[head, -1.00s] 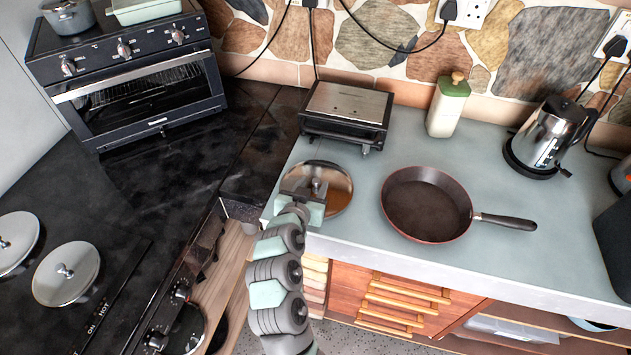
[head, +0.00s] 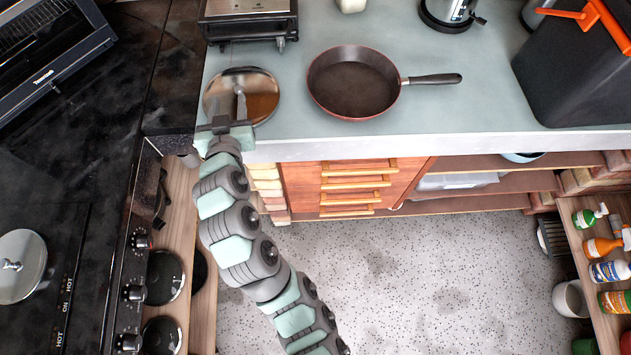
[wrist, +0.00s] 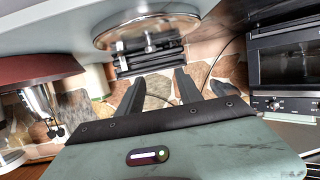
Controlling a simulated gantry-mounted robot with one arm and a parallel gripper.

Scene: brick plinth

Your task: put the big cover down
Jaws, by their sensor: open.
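The big cover (head: 262,98), a round shiny metal lid with a knob, lies on the grey-blue worktop near its left front corner. In the wrist view the cover (wrist: 115,38) shows near the top, beyond the fingertips, with its knob and rim visible. My gripper (head: 228,122) is at the near edge of the cover, in front of the knob. In the wrist view its two fingers (wrist: 161,78) are spread with nothing between them. The fingers appear apart from the knob. A smaller cover (head: 24,285) lies on the dark hob at left.
A frying pan (head: 352,84) stands right of the cover, its handle pointing right. A grill (head: 246,22) is behind it. A black bin (head: 572,75) stands at the right of the worktop. The worktop in front of the pan is clear.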

